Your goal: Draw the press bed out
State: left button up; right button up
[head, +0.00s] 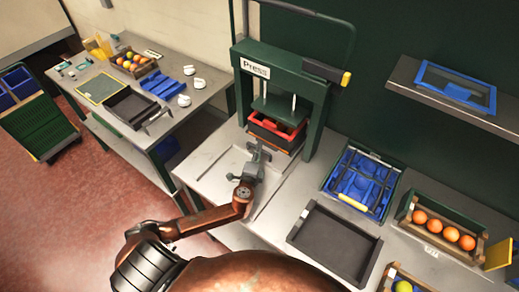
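The green press (243,64), labelled "Press", stands on the grey bench against the dark green wall. Its bed (285,147) lies low between the two uprights, under the upper plate, with a red frame (273,127) on it. My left gripper (259,150) is just in front of the bed's front edge, its fingers pointing at the press. The fingers are small here, and I cannot tell whether they touch the bed or hold a part of it. The gripper hides part of the bed's front. My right gripper is not in view.
An empty dark tray (333,240), a blue-lined crate (362,181) and a wooden crate of oranges (417,209) stand right of the press. The press lever (345,79) has a yellow grip. A side table (179,79) is at left. Bare bench lies around my gripper.

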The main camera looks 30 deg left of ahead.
pick_arm(q)
jog(key=shift+w+a+f, duration=0.1)
jog(key=shift+w+a, duration=0.05)
jog(key=shift+w, duration=0.45)
jog(key=shift+c, duration=0.7)
grip_shut()
